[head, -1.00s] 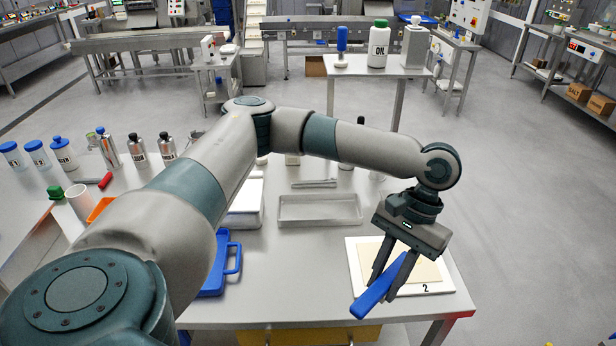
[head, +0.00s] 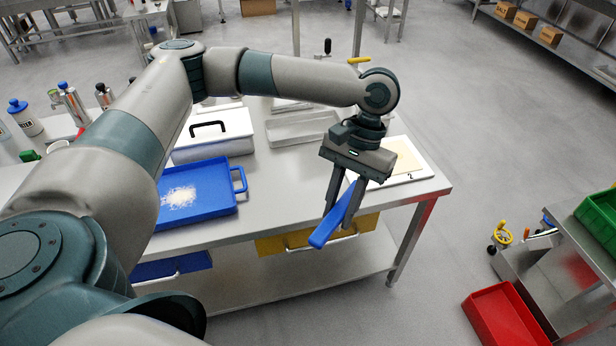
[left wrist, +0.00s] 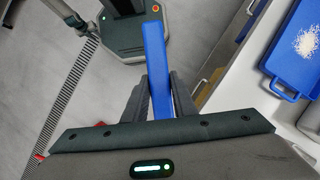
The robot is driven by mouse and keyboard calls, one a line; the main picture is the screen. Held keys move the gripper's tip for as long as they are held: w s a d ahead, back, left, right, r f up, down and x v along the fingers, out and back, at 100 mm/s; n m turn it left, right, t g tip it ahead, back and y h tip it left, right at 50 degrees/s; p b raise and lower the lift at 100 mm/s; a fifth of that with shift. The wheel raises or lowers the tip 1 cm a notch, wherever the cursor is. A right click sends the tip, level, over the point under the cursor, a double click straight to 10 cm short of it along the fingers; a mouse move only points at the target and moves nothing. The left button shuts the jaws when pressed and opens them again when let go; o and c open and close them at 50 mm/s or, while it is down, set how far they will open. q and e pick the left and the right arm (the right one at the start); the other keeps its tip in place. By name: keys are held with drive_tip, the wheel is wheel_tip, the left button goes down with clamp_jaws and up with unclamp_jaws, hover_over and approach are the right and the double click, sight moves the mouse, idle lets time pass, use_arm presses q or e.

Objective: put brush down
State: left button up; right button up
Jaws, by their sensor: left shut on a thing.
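The brush shows as a blue handle (head: 335,219) between the fingers of my left gripper (head: 340,210) in the head view. The gripper is shut on it, and the handle slants down to the lower left, past the table's front edge. The left wrist view shows the same blue handle (left wrist: 157,70) standing out between the two dark fingers of the left gripper (left wrist: 158,95). Any bristles are hidden by the gripper. The right gripper is in neither view.
The steel table (head: 260,215) holds a blue tray (head: 215,205) with pale powder, a lidded white box (head: 215,145), a metal tray (head: 300,128) and a white board (head: 422,168) with a beige sheet. A red bin (head: 500,318) and green crate (head: 600,215) are at right.

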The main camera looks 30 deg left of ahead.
use_arm(q)
drive_tip(key=shift+w, duration=0.1)
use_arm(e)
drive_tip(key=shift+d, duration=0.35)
use_arm(q)
drive_tip(key=shift+w+d+m, duration=0.2)
drive_tip(key=shift+w+m, duration=0.1)
drive_tip(key=shift+w, duration=0.2)
drive_tip(key=w+m+t+y, duration=0.35)
drive_tip(key=w+m, duration=1.05)
drive_tip(key=w, duration=0.9)
drive_tip(key=w+a+f+m+t, duration=0.2)
drive_tip(key=w+a+f+m, duration=0.2)
drive_tip(key=a, duration=0.3)
drive_tip(key=w+a+f+m+t, duration=0.2)
drive_tip(key=w+a+f+m, duration=0.2)
drive_tip(key=a+m, duration=0.3)
drive_tip(key=shift+a+f+p, duration=0.35)
drive_tip(key=shift+a+f, duration=0.2)
drive_tip(key=shift+f, duration=0.1)
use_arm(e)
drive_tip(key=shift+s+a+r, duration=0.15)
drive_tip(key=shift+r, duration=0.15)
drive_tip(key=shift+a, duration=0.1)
use_arm(q)
drive_tip(key=shift+s, duration=0.1)
